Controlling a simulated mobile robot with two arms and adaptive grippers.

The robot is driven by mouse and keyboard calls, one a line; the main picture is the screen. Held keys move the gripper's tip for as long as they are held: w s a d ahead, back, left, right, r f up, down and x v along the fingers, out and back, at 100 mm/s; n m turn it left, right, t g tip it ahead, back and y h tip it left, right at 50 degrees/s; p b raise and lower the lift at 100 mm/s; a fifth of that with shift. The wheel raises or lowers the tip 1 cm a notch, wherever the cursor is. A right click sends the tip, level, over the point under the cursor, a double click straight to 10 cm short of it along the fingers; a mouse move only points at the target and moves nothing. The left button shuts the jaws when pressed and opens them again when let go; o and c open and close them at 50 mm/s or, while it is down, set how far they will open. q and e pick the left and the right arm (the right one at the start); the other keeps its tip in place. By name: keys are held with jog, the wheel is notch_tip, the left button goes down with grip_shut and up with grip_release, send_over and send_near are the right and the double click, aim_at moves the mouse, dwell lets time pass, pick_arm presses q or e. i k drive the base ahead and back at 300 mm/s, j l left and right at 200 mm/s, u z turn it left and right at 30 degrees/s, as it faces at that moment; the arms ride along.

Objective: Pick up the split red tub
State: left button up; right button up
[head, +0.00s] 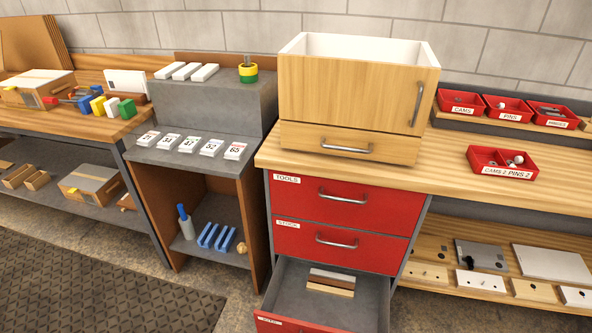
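The split red tub (498,168) sits on the wooden bench top at the right of the head view. It is a low open box with a divider, labelled "CAMS 2" and "PINS 2" on its front. Small pale and grey parts lie inside it. It stands upright, apart from the other tubs. Neither of my grippers shows in the head view.
Three red tubs, including "CAMS" (463,110) and "PINS" (510,117), stand on a ledge behind. A wooden cabinet box (350,90) stands left of the split tub. Below it, the bottom drawer (287,293) is open. Bench top around the tub is clear.

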aim_at(479, 157)
jog(key=z, duration=1.3)
jog(key=i+l+u, duration=0.3)
jog(key=i+l, duration=0.45)
jog(key=i, duration=0.1)
